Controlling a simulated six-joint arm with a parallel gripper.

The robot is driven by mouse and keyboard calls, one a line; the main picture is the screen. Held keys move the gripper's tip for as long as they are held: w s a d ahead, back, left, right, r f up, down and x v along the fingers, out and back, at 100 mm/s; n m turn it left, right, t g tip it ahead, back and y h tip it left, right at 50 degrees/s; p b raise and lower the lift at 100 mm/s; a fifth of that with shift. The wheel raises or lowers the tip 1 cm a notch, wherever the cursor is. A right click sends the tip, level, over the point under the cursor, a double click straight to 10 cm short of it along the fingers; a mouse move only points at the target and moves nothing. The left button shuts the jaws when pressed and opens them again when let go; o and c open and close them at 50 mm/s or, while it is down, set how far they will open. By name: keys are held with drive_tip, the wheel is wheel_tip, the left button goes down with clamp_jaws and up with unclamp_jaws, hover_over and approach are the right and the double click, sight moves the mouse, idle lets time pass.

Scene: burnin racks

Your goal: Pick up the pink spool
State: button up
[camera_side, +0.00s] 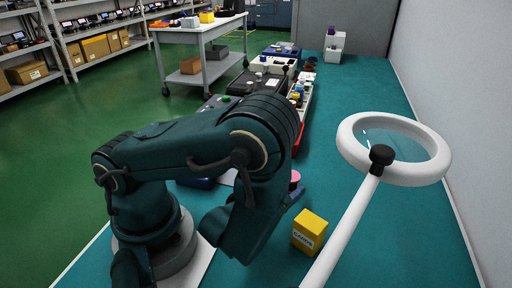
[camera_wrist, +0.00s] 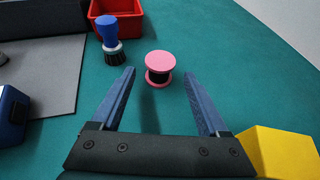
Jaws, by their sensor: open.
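The pink spool (camera_wrist: 159,68) stands upright on the teal table in the wrist view, with pink flanges and a dark middle. My gripper (camera_wrist: 160,74) is open and empty, its two blue fingers spread wide. The spool lies between the lines of the fingers, around or just beyond their tips, and nothing seems to touch it. In the side view the spool (camera_side: 295,176) is partly hidden behind my arm, and only a bit of one blue finger shows beside it.
A yellow box (camera_wrist: 278,150) stands close to my right finger; it also shows in the side view (camera_side: 309,232). A blue-handled brush (camera_wrist: 109,38) and a red bin (camera_wrist: 120,18) are beyond the spool to the left. A white ring magnifier (camera_side: 436,172) overhangs the table's right side.

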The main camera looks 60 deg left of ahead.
drive_tip(key=shift+x, duration=2.45)
clamp_jaws()
drive_tip(key=shift+r, duration=0.15)
